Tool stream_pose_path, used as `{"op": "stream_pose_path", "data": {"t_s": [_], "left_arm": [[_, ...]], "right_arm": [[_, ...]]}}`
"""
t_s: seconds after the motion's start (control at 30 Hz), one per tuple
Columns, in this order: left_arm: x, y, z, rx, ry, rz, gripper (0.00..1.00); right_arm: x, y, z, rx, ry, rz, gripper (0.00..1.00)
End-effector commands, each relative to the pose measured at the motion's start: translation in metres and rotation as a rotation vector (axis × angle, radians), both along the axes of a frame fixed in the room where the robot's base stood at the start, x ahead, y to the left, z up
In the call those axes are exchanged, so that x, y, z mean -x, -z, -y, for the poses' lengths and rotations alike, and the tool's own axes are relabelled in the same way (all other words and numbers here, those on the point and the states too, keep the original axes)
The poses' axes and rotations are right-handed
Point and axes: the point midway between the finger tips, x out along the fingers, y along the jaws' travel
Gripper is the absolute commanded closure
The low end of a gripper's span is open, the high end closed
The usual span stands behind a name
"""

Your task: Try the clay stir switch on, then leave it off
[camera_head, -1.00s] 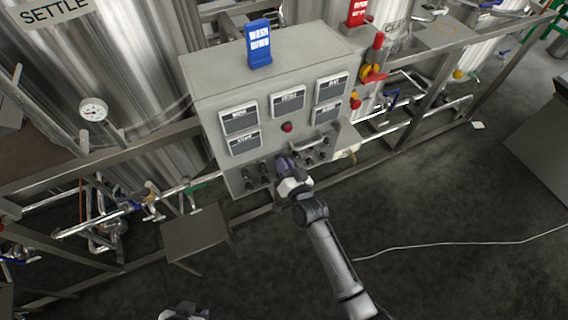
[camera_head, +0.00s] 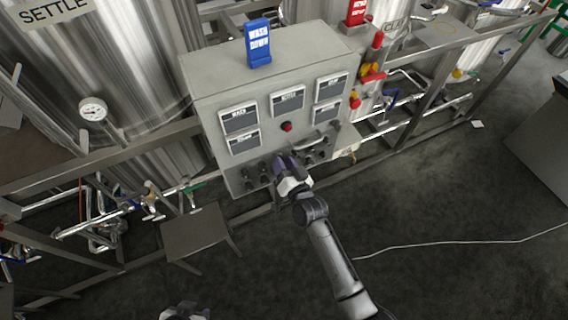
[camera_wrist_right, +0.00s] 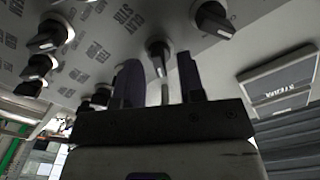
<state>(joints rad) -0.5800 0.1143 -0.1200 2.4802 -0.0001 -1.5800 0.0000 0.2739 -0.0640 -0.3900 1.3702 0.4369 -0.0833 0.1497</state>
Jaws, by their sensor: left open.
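The grey control box (camera_head: 215,95) carries a row of dark rotary knobs along its lower front. My right gripper (camera_head: 279,160) is at this row in the head view and hides some knobs. In the right wrist view my right gripper (camera_wrist_right: 160,85) has its two dark fingers apart. My left gripper (camera_head: 185,313) shows only partly at the bottom edge, open.
Other knobs (camera_wrist_right: 212,18) and (camera_wrist_right: 47,37) sit close around the fingers. Above the row are a red button (camera_head: 286,127) and several labelled plates (camera_head: 288,100). A blue wash down sign (camera_head: 259,45) stands on top.

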Motion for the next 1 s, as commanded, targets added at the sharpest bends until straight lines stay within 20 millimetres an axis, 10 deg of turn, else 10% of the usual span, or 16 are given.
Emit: {"op": "stream_pose_path", "data": {"t_s": [1.0], "left_arm": [[0.000, -0.012, 0.001, 0.002, -0.002, 0.000, 0.58]], "right_arm": [[0.120, 0.000, 0.055, 0.001, -0.001, 0.000, 0.64]]}}
